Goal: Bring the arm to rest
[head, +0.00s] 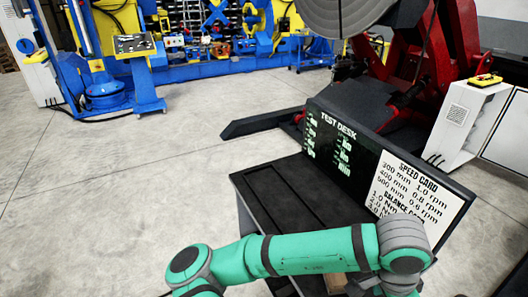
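My teal and grey arm (310,252) reaches across the bottom of the head view, in front of the test desk. Its far end bends downward at the lower right and leaves the picture at the bottom edge. My gripper is not visible, so I cannot see its fingers or anything in them. The arm overlaps the near part of the desk (262,192) in the picture; I cannot tell whether they touch.
The desk has a dark panel reading TEST DESK (338,148) and a white speed card (415,195). Behind it stands a red positioner (455,45) with a grey round plate (335,12). A white cabinet (455,125) stands right. Concrete floor (130,170) is clear at left.

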